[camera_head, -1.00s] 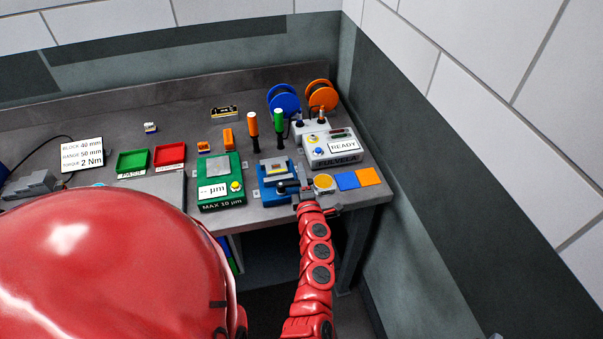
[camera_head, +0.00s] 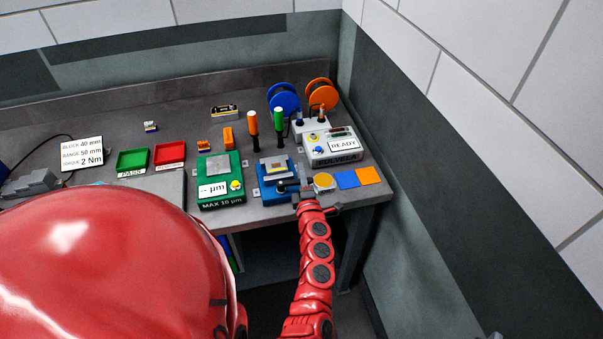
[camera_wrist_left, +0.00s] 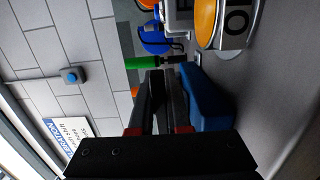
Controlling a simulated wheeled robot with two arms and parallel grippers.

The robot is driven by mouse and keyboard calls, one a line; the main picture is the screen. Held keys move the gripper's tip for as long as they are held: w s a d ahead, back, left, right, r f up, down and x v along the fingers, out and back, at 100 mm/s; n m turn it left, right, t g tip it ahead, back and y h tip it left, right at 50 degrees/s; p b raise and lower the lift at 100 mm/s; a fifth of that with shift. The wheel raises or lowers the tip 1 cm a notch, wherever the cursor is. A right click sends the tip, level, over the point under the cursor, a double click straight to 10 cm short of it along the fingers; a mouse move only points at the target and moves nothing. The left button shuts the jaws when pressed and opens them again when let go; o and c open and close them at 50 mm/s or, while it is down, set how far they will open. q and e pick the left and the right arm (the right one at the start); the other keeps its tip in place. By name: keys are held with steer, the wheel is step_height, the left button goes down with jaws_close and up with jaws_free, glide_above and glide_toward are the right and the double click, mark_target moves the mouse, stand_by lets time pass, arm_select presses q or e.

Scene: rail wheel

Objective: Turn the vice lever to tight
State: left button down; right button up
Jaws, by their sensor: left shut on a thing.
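The blue vice (camera_head: 268,192) sits near the front edge of the bench, right of the green gauge (camera_head: 220,190). A pale block (camera_head: 274,168) shows at its top. A dark lever with a round knob (camera_head: 281,188) is at its front right. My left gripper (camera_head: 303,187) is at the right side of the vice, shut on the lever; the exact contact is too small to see. In the left wrist view the fingers (camera_wrist_left: 152,98) are close together beside the blue vice body (camera_wrist_left: 205,98), and the lever is hidden. My right gripper is not in view.
An orange disc (camera_head: 324,181) and blue and orange pads (camera_head: 348,181) lie close right of the gripper. Green and red trays (camera_head: 169,155) are left. A wall closes the right side.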

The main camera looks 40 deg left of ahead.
arm_select(q)
steer(key=shift+f, duration=0.15)
stand_by(0.7)
steer(key=shift+g, duration=0.3)
steer(key=shift+w+a+n+g+y+b, duration=0.1)
steer(key=shift+a+n+g+y+b, duration=0.15)
steer(key=shift+n+y+b, duration=0.25)
steer(key=c, duration=1.2)
jaws_free()
steer(key=shift+o, duration=0.2)
